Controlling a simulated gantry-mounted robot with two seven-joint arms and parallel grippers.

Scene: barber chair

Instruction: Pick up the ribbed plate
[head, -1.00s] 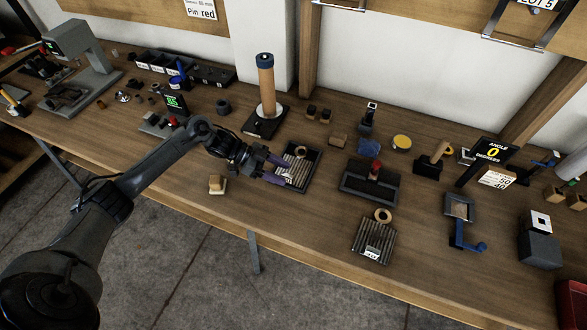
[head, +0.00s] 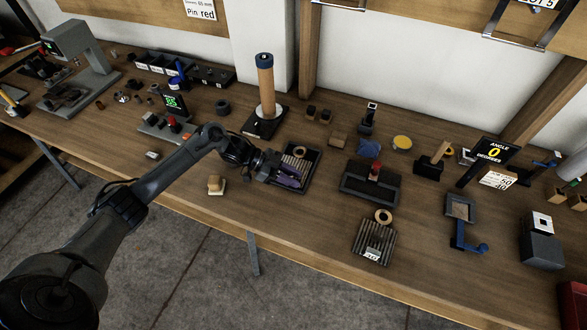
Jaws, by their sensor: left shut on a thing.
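A ribbed plate (head: 297,163) with light and dark stripes lies in a dark shallow tray (head: 314,170) near the middle of the bench. A small tan ring (head: 300,152) is at its far end. The fingers hide that part and the exact contact. A second ribbed plate (head: 373,242) with a small label lies on the bench at the front right, with a tan ring (head: 383,216) at its far edge. My right gripper is out of view.
A dark tray with a red-knobbed block (head: 371,182) stands right of the gripper. A tall brown cylinder (head: 266,85) stands behind it. A small tan-topped block (head: 216,185) sits to the left. The bench between the trays and front edge is mostly clear.

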